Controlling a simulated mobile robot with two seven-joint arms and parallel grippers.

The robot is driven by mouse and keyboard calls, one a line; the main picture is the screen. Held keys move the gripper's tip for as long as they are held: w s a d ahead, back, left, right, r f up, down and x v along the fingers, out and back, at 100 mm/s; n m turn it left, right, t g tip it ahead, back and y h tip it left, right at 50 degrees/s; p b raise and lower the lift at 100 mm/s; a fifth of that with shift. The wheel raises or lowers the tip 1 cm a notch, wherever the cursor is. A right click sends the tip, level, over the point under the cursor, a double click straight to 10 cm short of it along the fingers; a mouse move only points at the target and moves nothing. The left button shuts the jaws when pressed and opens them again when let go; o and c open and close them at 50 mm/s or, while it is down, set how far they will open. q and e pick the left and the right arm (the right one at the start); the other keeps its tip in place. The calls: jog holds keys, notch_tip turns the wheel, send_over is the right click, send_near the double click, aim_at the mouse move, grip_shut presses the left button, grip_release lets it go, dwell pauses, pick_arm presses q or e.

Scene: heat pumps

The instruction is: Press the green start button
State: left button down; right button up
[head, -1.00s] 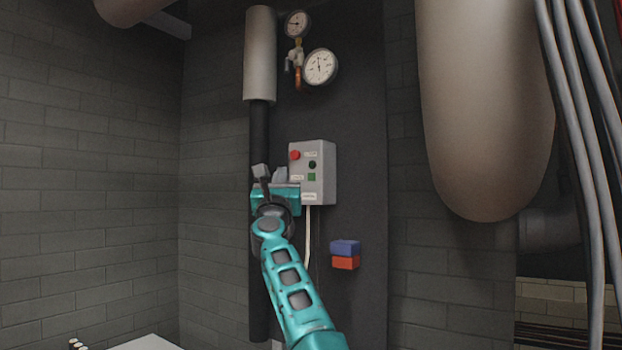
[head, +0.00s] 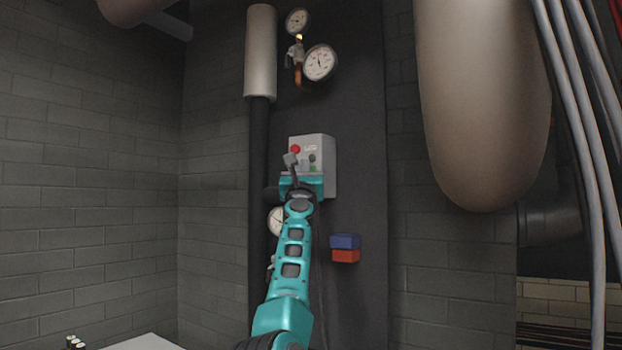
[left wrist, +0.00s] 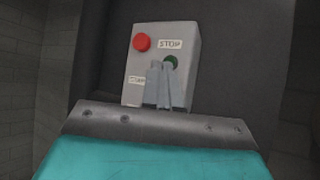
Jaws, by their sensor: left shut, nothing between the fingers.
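The grey control box (head: 325,160) is on the dark panel. In the left wrist view the box (left wrist: 186,85) shows the red button (left wrist: 143,43), a STOP label (left wrist: 170,43) and the round piece (left wrist: 172,62). There the fingers cover the area below the round piece, hiding the green square. My left gripper (left wrist: 163,70) is shut and empty, in front of the box's lower face; I cannot tell if it touches. My right gripper is out of view.
A lagged vertical pipe (head: 261,55) and gauges (head: 319,62) are on the panel above and left of the box. A blue and red block (head: 345,248) is below right. A large tan tank (head: 480,110) hangs at the right beside grey cables (head: 580,130).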

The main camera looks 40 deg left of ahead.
pick_arm(q)
jog(key=shift+w+a+f+b, duration=0.3)
jog(key=shift+w+a+f, duration=0.05)
jog(key=shift+a+f, duration=0.1)
jog(key=shift+r, duration=0.1)
dwell(1.8)
jog(key=shift+w+p, duration=0.45)
jog(key=shift+p, duration=0.55)
